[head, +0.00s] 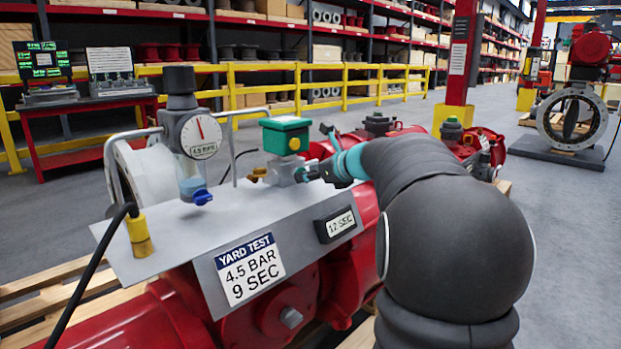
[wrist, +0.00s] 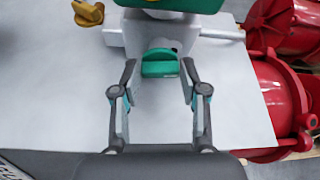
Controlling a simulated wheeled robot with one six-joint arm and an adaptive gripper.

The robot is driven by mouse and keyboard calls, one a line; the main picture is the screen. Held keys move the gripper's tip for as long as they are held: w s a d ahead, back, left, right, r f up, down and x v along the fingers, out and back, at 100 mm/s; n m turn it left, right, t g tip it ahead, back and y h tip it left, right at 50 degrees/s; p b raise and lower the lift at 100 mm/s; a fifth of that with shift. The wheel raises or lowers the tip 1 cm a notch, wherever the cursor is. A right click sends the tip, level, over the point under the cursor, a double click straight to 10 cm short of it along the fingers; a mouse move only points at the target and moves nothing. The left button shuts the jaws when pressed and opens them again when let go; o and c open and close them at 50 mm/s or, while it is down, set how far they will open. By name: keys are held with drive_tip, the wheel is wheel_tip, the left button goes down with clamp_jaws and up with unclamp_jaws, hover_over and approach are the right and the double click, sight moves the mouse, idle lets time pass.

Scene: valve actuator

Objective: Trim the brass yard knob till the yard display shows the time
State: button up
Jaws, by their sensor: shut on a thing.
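The brass knob (head: 257,174) sits on the left side of a grey valve block below a green-topped box (head: 286,136). In the wrist view the brass knob (wrist: 88,13) is at the top left, apart from my fingers. My gripper (wrist: 159,72) is shut on a teal knob (wrist: 160,66) at the front of the block. In the head view my gripper (head: 318,172) is at the block's right side, its fingertips partly hidden. The display (head: 340,224) on the panel front reads 12 SEC. The card (head: 249,270) reads YARD TEST, 4.5 BAR, 9 SEC.
A gauge (head: 201,136) labelled 4.5 BAR stands on a regulator left of the block. A metal hoop handle (head: 113,170) and a black cable (head: 92,268) are at the panel's left. Red actuator bodies (wrist: 285,95) lie right of the plate.

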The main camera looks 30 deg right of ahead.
drive_tip(key=shift+s+a+f+n+t+h+b, duration=0.1)
drive_tip(key=shift+a+n+t+h+b, duration=0.1)
drive_tip(key=shift+n+h+b, duration=0.3)
drive_tip(key=shift+a+f+n+t+h+b, duration=0.1)
drive_tip(key=shift+n+t+h+b, duration=0.1)
drive_tip(key=shift+n+b, duration=0.5)
drive_tip(key=n+t+h, duration=0.1)
drive_tip(key=n, duration=0.2)
drive_tip(key=shift+s+a+f+h, duration=0.1)
drive_tip(key=shift+a+h, duration=0.05)
drive_tip(key=shift+h, duration=0.25)
drive_tip(key=shift+n+t, duration=0.3)
drive_tip(key=shift+n, duration=0.1)
drive_tip(key=o, duration=1.1)
drive_tip(key=shift+o, duration=0.2)
drive_tip(key=shift+s, duration=0.6)
drive_tip(key=shift+v, duration=3.45)
